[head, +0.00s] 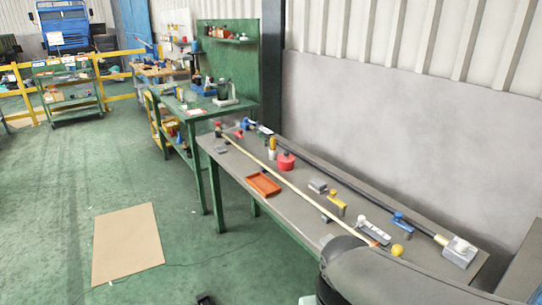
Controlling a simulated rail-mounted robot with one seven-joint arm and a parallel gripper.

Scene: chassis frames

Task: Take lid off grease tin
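A short red round container (286,163) with a smaller red piece on top stands on the grey workbench, near its back edge. It may be the grease tin, but it is too small to read any marking or tell its lid from its body. A large dark grey rounded part at the bottom right looks like my own arm and covers the near end of the bench. My gripper is not in view.
The workbench (237,168) also holds an orange tray (263,184), a long pale rod, a dark bar, a yellow piece (337,201), a blue piece (401,220) and a yellow ball (397,250). A cardboard sheet (127,243) lies on the green floor. A wall stands behind the bench.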

